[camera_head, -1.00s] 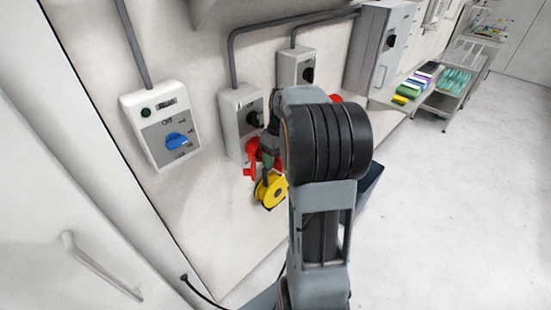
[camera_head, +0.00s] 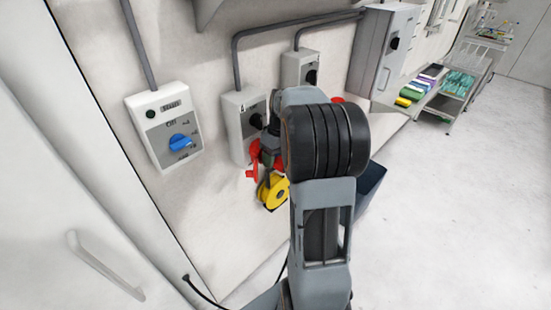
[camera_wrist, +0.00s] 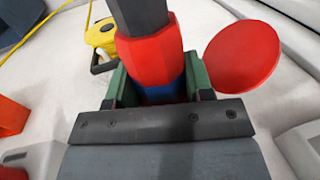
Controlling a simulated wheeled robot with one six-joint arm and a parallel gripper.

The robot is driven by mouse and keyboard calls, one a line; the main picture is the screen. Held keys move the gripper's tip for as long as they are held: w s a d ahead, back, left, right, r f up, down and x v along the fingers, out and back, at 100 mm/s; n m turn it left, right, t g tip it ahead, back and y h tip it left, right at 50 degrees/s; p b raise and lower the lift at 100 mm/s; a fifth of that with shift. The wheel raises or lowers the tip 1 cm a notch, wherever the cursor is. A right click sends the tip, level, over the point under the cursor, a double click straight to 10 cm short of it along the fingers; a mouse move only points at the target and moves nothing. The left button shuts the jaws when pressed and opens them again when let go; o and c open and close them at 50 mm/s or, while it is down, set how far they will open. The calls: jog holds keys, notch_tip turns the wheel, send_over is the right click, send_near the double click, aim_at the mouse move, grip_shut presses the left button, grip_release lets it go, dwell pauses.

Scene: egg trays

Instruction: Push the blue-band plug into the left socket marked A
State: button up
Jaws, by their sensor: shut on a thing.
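My gripper (camera_wrist: 157,85) is shut on the red plug (camera_wrist: 152,62), which has a blue band (camera_wrist: 160,96) between the green fingers and a dark end at the top of the wrist view. In the head view the gripper is mostly hidden behind my arm. The left socket box (camera_head: 236,130) is a grey wall box with a dark round knob; the mark near its top is too small to read clearly. Red parts (camera_head: 253,163) show beside the gripper, below that box. I cannot tell whether the plug touches the socket.
A yellow reel (camera_head: 273,192) is below the gripper. A control panel with a blue knob (camera_head: 180,143) is at left, and another socket box (camera_head: 301,68) is further along the wall. A red disc (camera_wrist: 243,56) is right of the plug. The floor at right is clear.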

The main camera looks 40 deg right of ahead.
dwell(0.4)
jog(key=o, duration=0.7)
notch_tip(320, 180, up, 14)
jog(key=d+f+b, duration=0.1)
jog(key=d, duration=0.2)
jog(key=s+a+f+t, duration=0.1)
jog(key=s+a+f, duration=0.2)
jog(key=a, duration=0.3)
jog(key=s+a+f+m+t+h+b, duration=0.1)
jog(key=s+a+f+t, duration=0.1)
jog(key=s+a+f, duration=0.2)
jog(key=s+a+f+m+t+h+b, duration=0.1)
jog(key=s+a+f+t, duration=0.1)
jog(key=s+a, duration=0.4)
jog(key=shift+s+a+f, duration=0.1)
jog(key=shift+a+f, duration=0.15)
jog(key=shift+a, duration=0.45)
jog(key=shift+w+a+f, duration=0.1)
jog(key=shift+a+f, duration=0.15)
jog(key=shift+a, duration=0.4)
jog(key=shift+s+a+f, duration=0.1)
jog(key=shift+a+f, duration=0.15)
jog(key=shift+a, duration=0.45)
